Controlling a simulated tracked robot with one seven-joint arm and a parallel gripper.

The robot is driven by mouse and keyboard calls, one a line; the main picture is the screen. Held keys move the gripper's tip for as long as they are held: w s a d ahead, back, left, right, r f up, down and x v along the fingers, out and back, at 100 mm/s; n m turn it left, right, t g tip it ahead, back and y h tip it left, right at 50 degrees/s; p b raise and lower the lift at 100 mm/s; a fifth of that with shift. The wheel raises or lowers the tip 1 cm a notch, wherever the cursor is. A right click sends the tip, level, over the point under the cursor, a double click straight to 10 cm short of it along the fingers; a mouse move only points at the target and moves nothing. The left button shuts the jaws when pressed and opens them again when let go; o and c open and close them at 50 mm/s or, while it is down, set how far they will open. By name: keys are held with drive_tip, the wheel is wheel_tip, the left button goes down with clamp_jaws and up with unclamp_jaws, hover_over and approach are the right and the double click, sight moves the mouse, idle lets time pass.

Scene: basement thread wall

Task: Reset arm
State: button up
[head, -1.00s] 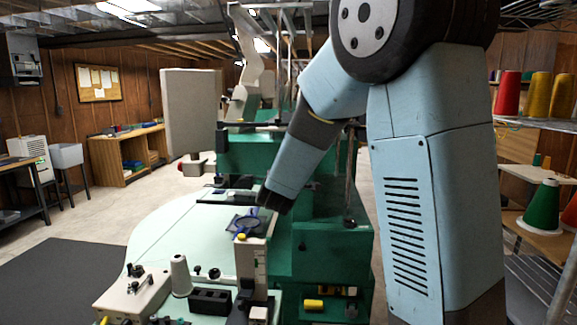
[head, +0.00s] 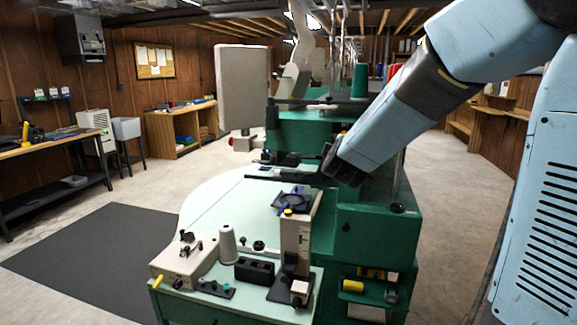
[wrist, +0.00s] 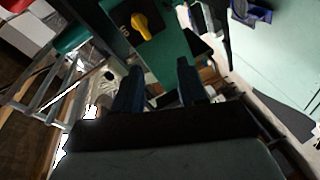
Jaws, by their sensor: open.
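My light-blue arm reaches in from the upper right of the head view. My gripper (head: 343,165), dark at its end, is above the green machine (head: 375,232). In the wrist view the two dark fingers of my gripper (wrist: 158,85) stand apart with nothing between them. The fingertips are partly hidden by the arm's angle in the head view. The machine's green top with a yellow knob (wrist: 147,25) lies beyond the fingers in the wrist view.
A pale green work surface (head: 225,205) holds a beige control box (head: 184,258), a white thread cone (head: 227,245) and a white post (head: 296,240) with a blue item (head: 290,200) on top. A dark mat (head: 90,255) lies left. Open floor lies right of the machine.

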drive_tip(key=s+d+m+g, duration=0.2)
drive_tip(key=s+m+g, duration=0.1)
drive_tip(key=s, duration=0.8)
drive_tip(key=s+d+f+m+g+y, duration=0.1)
drive_tip(key=s+m+g, duration=0.3)
drive_tip(key=s, duration=0.7)
drive_tip(key=s+d+f+m+g+y, duration=0.1)
drive_tip(key=s+d+m+g, duration=0.2)
drive_tip(key=s, duration=0.9)
drive_tip(key=m, duration=0.2)
drive_tip(key=shift+f+m, duration=0.25)
drive_tip(key=shift+m, duration=0.05)
